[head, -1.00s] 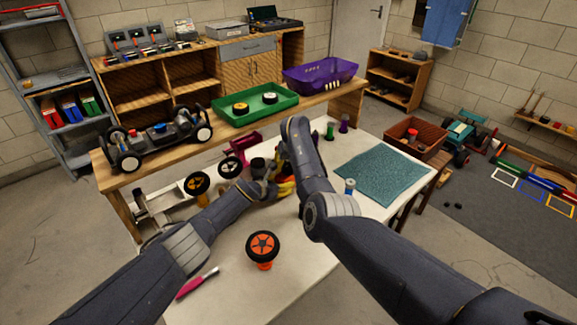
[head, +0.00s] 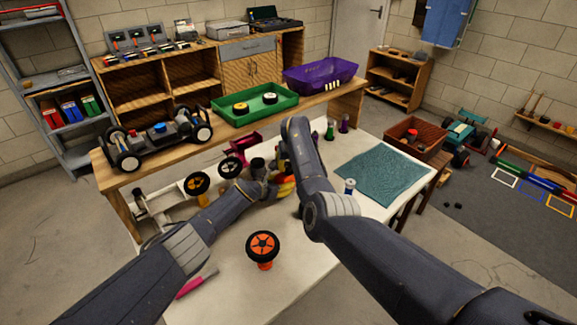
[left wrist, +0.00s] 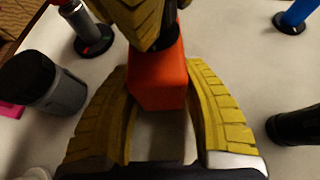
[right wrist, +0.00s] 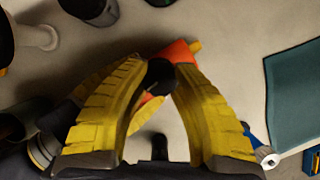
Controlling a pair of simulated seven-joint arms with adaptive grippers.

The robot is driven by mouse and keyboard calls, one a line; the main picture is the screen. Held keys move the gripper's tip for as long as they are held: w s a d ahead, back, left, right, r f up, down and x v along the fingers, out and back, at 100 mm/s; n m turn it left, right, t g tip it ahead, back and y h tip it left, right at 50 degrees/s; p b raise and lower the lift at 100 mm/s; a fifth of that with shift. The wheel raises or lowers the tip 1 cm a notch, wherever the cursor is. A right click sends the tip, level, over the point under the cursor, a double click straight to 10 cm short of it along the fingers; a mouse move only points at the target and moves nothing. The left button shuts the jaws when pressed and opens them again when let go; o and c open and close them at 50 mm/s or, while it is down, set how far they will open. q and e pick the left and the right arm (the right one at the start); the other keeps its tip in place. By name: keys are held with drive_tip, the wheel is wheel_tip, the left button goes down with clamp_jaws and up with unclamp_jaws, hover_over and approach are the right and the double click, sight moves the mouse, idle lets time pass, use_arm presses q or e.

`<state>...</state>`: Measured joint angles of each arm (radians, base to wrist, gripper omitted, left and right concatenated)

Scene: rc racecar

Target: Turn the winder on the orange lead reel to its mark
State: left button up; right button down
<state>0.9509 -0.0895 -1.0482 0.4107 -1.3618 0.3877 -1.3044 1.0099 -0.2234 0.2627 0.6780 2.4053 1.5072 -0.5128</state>
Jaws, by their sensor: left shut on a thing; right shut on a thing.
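The orange lead reel (left wrist: 157,80) shows in the left wrist view as an orange block between the yellow fingers of my left gripper (left wrist: 160,95), which is shut on its body. In the right wrist view the black winder (right wrist: 160,73) sits between the fingertips of my right gripper (right wrist: 158,80), which is shut on it from above. Part of the orange body (right wrist: 178,52) shows behind the fingers there. In the head view both grippers meet at mid-table, and my arms hide most of the reel. The mark cannot be made out.
An orange-hubbed wheel (head: 262,246) stands at the table's front, near a pink-handled tool (head: 193,286). A teal mat (head: 380,177) lies to the right, with a blue-and-white bottle (head: 349,187) at its left edge. Dark cylinders (left wrist: 45,85) stand close around the grippers.

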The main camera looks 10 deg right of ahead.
drive_tip(key=shift+s+a+f, duration=0.1)
use_arm(q)
drive_tip(key=shift+r, duration=0.1)
use_arm(e)
drive_tip(key=shift+f+m+h, duration=0.1)
drive_tip(key=shift+m+h, duration=0.2)
drive_tip(key=shift+m, duration=0.5)
drive_tip(key=c, duration=0.9)
unclamp_jaws()
drive_tip(key=shift+r, duration=0.25)
drive_tip(key=shift+s+r, duration=0.15)
drive_tip(key=shift+r, duration=0.4)
drive_tip(key=v, duration=1)
drive_tip(key=shift+r, duration=0.25)
drive_tip(key=shift+s, duration=0.15)
